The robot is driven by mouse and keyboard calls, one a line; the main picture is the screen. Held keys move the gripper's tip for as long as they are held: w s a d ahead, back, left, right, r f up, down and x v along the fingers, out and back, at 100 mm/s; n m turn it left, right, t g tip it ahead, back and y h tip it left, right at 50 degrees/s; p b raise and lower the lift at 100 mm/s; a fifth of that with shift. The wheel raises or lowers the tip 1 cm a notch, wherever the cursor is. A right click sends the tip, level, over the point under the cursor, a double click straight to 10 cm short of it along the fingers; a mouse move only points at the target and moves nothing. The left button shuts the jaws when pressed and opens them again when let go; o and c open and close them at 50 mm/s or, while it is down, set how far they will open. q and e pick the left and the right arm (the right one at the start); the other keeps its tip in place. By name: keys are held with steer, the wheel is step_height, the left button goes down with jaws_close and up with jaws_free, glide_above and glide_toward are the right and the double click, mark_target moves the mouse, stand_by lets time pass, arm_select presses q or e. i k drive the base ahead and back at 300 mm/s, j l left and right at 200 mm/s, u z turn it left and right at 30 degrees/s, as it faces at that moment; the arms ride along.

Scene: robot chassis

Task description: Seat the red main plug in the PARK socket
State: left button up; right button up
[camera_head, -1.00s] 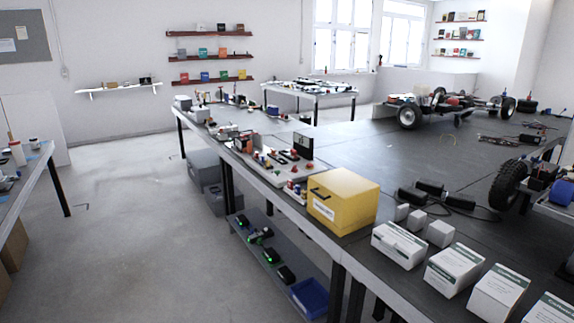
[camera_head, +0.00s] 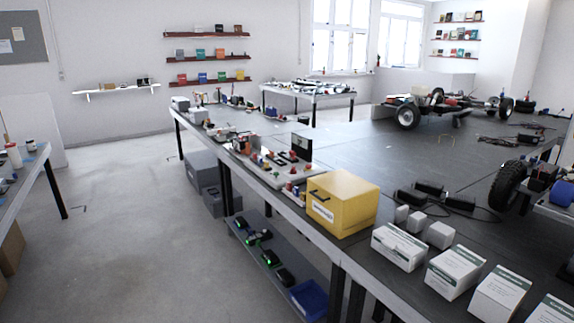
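I cannot make out a red main plug or a socket marked PARK from here. A pale board (camera_head: 282,174) with small red, yellow and black parts lies on the long dark workbench (camera_head: 370,155), beyond a yellow box. Its parts are too small to tell apart. A dark upright panel (camera_head: 301,147) stands at the board's far right side. Neither of my grippers is in view.
The yellow box (camera_head: 342,205) and several white cartons (camera_head: 399,246) line the bench's near edge. A wheeled chassis (camera_head: 450,106) stands at the back right. A lower shelf (camera_head: 285,270) holds a blue bin (camera_head: 309,299). The floor (camera_head: 130,235) on the left is clear.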

mark_target(303, 145)
steer(key=i+j+u, duration=0.3)
steer(key=i, duration=0.7)
steer(key=i+u, duration=0.3)
steer(key=i, duration=0.65)
steer(key=i+z, duration=0.1)
steer(key=i, duration=0.45)
steer(key=i+j+z, duration=0.1)
steer(key=i, duration=0.4)
steer(key=i+j+z, duration=0.1)
steer(key=i, duration=0.45)
steer(key=i+j+z, duration=0.1)
steer(key=i+j, duration=0.15)
steer(key=i, duration=0.25)
steer(key=i+j+z, duration=0.25)
steer(key=i+z, duration=0.15)
steer(key=i+j+z, duration=0.4)
steer(key=i, duration=0.1)
